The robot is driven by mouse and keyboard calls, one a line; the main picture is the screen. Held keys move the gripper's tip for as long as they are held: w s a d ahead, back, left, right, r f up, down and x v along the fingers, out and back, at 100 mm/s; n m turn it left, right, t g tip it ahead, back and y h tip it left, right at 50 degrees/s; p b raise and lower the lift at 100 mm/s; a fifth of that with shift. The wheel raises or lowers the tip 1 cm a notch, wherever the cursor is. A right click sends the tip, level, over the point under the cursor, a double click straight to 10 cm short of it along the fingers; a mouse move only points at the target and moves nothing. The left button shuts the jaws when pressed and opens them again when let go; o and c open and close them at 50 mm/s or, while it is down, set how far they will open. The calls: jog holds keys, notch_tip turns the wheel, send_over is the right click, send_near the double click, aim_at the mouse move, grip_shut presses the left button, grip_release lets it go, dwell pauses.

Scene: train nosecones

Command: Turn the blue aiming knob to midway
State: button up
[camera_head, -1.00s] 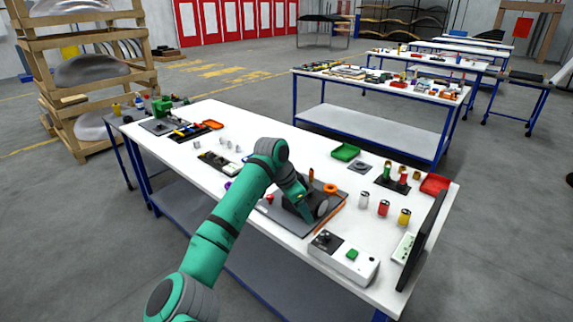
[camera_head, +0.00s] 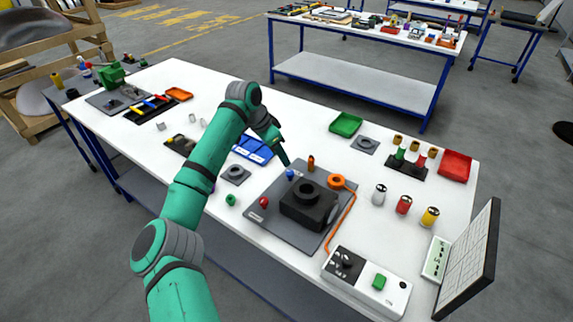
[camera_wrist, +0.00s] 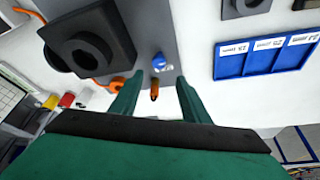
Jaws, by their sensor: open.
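The blue knob (camera_head: 290,174) sits on the grey plate (camera_head: 265,219), behind the black block with a round opening (camera_head: 308,207). It also shows in the wrist view (camera_wrist: 160,59), with a white part beside it. Its turn angle is too small to read. My gripper (camera_head: 285,160) is just behind the knob in the head view, its fingertips partly hidden. In the wrist view my gripper (camera_wrist: 156,98) is open, fingers apart and empty. An orange-brown peg (camera_wrist: 154,90) appears between the fingers, and the blue knob appears just beyond it. I see no contact.
A red knob (camera_head: 264,202) is on the plate's left. An orange ring with a cable (camera_head: 337,181) runs to a white control box (camera_head: 367,282). A blue compartment tray (camera_head: 253,149) is behind left. Cans (camera_head: 403,205) and a monitor (camera_head: 470,258) stand right.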

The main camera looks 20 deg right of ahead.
aim_at(290, 172)
jog(key=x, duration=0.9)
jog(key=shift+s+f, duration=0.2)
jog(key=shift+c, duration=0.5)
jog(key=c, duration=0.9)
